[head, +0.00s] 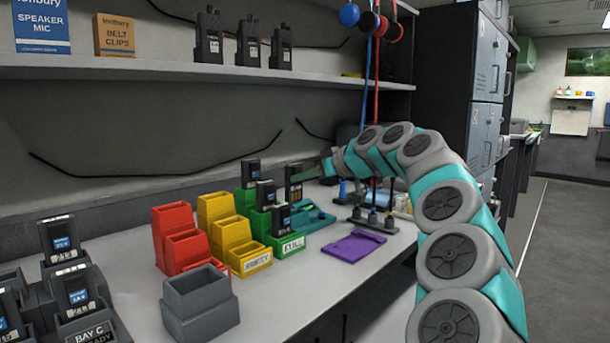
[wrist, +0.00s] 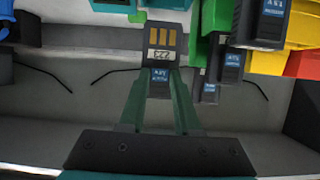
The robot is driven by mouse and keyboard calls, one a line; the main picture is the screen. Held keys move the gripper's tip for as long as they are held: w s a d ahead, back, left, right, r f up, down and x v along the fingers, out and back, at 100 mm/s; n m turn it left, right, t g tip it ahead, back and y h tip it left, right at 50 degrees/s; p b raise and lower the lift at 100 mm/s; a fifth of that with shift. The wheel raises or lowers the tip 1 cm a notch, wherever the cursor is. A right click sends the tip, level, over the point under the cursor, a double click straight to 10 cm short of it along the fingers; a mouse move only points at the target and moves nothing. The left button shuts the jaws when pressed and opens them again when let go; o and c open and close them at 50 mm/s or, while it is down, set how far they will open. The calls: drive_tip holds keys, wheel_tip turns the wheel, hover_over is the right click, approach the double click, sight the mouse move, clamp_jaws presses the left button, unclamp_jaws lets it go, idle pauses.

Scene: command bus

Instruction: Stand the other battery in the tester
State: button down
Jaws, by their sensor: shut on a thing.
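My gripper (wrist: 160,95) is shut on a black battery (wrist: 161,42) with gold contacts, a small display-like label reading about 223 and a blue label. In the head view my gripper (head: 326,167) is over the back of the bench, and the dark battery (head: 293,180) hangs left of it, roughly upright. A teal device (head: 318,216), which may be the tester, stands on the bench below and right of it; a battery in front partly hides it. I cannot tell whether it holds a battery.
Green bins (head: 287,243) hold several black batteries. Yellow bins (head: 247,257), red bins (head: 184,247) and a grey bin (head: 200,305) stand left. Chargers (head: 95,325) are at far left. A purple tray (head: 354,243) lies near the front edge, before a small dark rack (head: 374,220).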

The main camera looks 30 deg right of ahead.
sight(296, 202)
drive_tip(key=shift+f+b, duration=0.9)
drive_tip(key=shift+f, duration=1.25)
drive_tip(key=shift+f+b, duration=0.65)
drive_tip(key=shift+f+b, duration=0.25)
drive_tip(key=shift+b, duration=0.05)
drive_tip(key=c, duration=0.5)
unclamp_jaws()
drive_tip(key=shift+s+d, duration=0.1)
drive_tip(key=v, duration=0.7)
drive_tip(key=shift+s+r+b, duration=0.2)
drive_tip(key=shift+s+b, duration=0.05)
drive_tip(key=shift+b, duration=0.1)
